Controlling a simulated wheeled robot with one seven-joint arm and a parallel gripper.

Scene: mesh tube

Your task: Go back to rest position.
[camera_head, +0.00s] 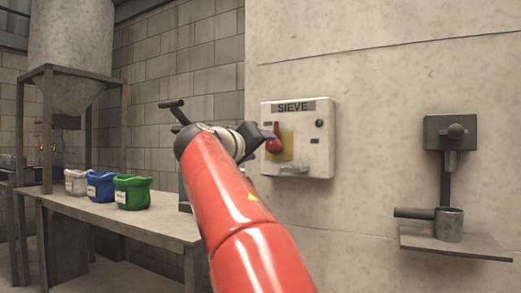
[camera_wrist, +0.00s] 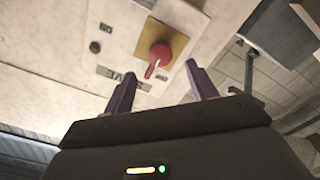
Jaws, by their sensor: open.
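My red arm reaches up toward a white control box (camera_head: 318,151) labelled SIEVE on the pale wall. My gripper (camera_head: 258,140) is in front of the box's left part, close to its red knob (camera_head: 273,146). In the wrist view my gripper (camera_wrist: 160,88) has its two purple fingers spread apart with nothing between them. The red knob (camera_wrist: 158,54) on its yellow plate lies beyond the fingertips, roughly centred between them. It looks apart from the fingers, though the exact gap is hard to tell.
A table (camera_head: 150,222) at left holds a white bag (camera_head: 76,182), a blue bag (camera_head: 102,186) and a green bag (camera_head: 132,192). A hopper (camera_head: 70,60) stands behind. A wall shelf (camera_head: 470,247) with a metal cup (camera_head: 448,225) is at right.

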